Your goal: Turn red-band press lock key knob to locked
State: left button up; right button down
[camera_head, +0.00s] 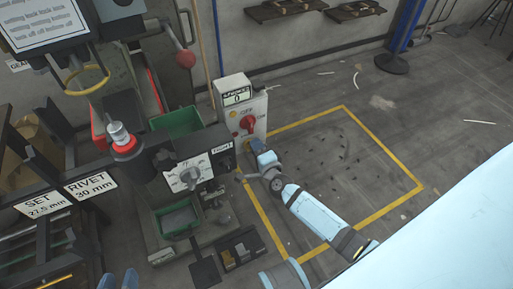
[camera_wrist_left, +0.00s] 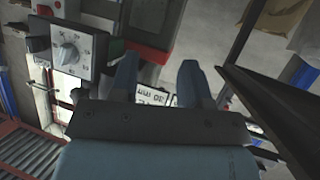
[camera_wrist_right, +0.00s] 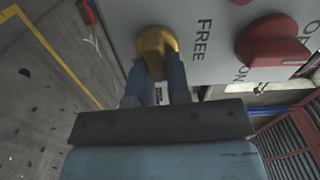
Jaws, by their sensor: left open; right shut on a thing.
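A yellow key knob (camera_wrist_right: 157,42) is mounted on the pale control box, which shows in the head view (camera_head: 232,90). The word FREE is printed to the right of the knob in the right wrist view. My right gripper (camera_wrist_right: 157,85) is shut on the knob, a finger on each side. In the head view my right gripper (camera_head: 255,150) is at the lower front of the box, hiding most of the knob. The red-banded press part (camera_head: 127,146) stands at left. My left gripper (camera_wrist_left: 160,78) is open and empty; its fingertips show at the head view's bottom edge (camera_head: 120,280).
A red switch (camera_wrist_right: 272,40) sits close beside the yellow knob. A dial box (camera_head: 190,172) and green bins (camera_head: 175,122) stand left of the control box. A yellow-lined floor area (camera_head: 345,150) at right is open. A dark rack bar (camera_wrist_left: 265,105) is close to my left gripper.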

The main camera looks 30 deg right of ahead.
jog(key=shift+m, duration=0.6)
pick_arm(q)
jog(key=shift+w+d+r+t+h, duration=0.15)
jog(key=shift+w+r, duration=0.15)
jog(key=shift+r, duration=0.15)
jog(key=shift+w+d+r+t+h, duration=0.15)
jog(key=shift+w+r, duration=0.1)
jog(key=shift+r, duration=0.2)
jog(key=shift+f, duration=0.1)
pick_arm(e)
jog(key=c, duration=1.1)
grip_release()
jog(key=shift+w, duration=0.1)
pick_arm(q)
jog(key=shift+s+f, duration=0.2)
jog(key=shift+f, duration=0.1)
pick_arm(e)
jog(key=shift+f, duration=0.1)
pick_arm(q)
jog(key=shift+s, duration=0.1)
jog(key=shift+s+a+f+g+p, duration=0.25)
jog(key=shift+a+f+g+p, duration=0.25)
jog(key=shift+f+p, duration=0.15)
pick_arm(e)
jog(key=shift+s+a, duration=0.2)
jog(key=shift+s, duration=3.3)
jog(key=shift+s+a, duration=0.2)
jog(key=shift+s, duration=3.25)
